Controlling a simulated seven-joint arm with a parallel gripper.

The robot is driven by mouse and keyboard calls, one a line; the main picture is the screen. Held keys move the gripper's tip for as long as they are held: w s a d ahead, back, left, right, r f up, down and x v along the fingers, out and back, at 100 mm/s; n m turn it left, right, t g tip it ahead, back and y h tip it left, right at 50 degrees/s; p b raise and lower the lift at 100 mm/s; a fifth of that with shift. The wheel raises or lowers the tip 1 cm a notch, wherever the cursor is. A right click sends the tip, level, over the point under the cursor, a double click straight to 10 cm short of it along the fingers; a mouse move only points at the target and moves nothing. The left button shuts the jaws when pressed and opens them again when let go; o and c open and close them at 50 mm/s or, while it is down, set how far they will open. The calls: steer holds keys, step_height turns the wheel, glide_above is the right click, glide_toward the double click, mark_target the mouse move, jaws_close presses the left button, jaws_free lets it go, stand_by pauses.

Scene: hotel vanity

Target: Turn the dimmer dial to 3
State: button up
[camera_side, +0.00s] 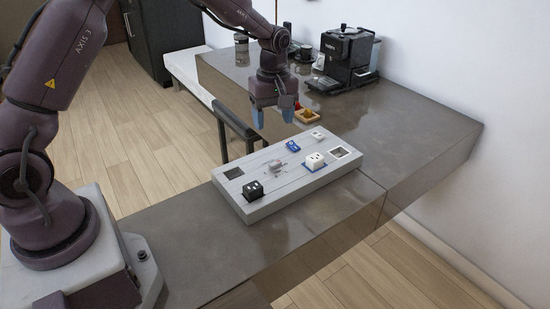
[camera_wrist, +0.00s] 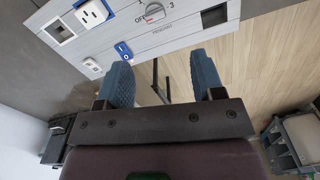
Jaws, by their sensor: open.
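The dimmer dial (camera_wrist: 155,13) is a round grey knob with a raised grip on the pale panel (camera_wrist: 185,33). In the wrist view, "OFF" is printed to its left and "3" to its right; I cannot tell which mark it points at. In the side view the dial (camera_side: 275,167) sits near the middle of the panel (camera_side: 297,186), which lies on the counter. My gripper (camera_side: 272,116) is open and empty, with blue fingertips pointing down. It is above and beyond the panel's far edge, apart from the dial. Its fingers also show in the wrist view (camera_wrist: 162,66).
A wooden tray (camera_side: 306,116) and a black coffee machine (camera_side: 346,60) stand farther back. The counter (camera_side: 420,130) right of the panel is clear.

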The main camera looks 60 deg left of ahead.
mark_target(275, 163)
steer(key=f, duration=0.4)
steer(key=f+n, duration=0.1)
steer(key=f, duration=0.3)
steer(key=f+n, duration=0.1)
steer(key=f, duration=0.3)
steer(key=shift+w+f, duration=0.1)
steer(key=shift+w, duration=0.2)
steer(key=shift+c, duration=0.3)
steer(key=c, duration=0.9)
